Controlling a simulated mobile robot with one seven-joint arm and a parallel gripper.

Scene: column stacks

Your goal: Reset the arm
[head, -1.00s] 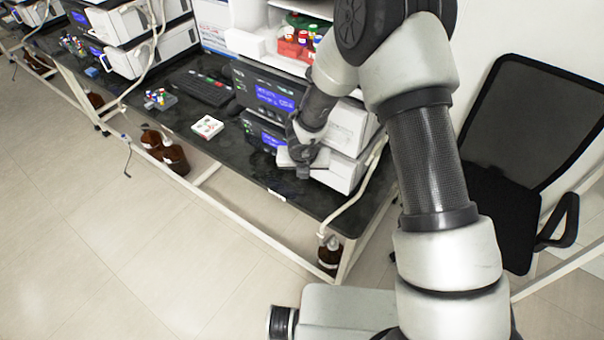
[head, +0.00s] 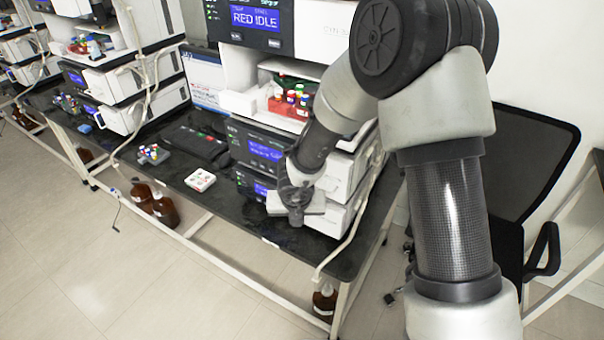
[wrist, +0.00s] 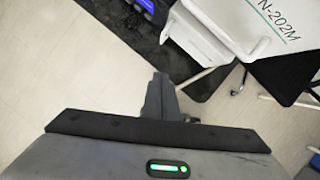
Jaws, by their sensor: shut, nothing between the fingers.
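My arm reaches down from the upper right of the head view, and my gripper (head: 296,217) hangs near the front edge of the black bench (head: 318,246), in front of the stacked instruments. In the wrist view my gripper (wrist: 160,88) shows with its fingers together and nothing between them. The fingertips are small and dark in the head view. Part of the lower instrument (head: 338,212) is hidden behind my wrist.
A small white tray (head: 200,180), a vial rack (head: 153,154) and a dark keypad (head: 194,143) lie on the bench. A red vial holder (head: 290,104) sits higher in the stack. Brown bottles (head: 165,211) stand below. A black chair (head: 530,150) is at right. The floor at left is clear.

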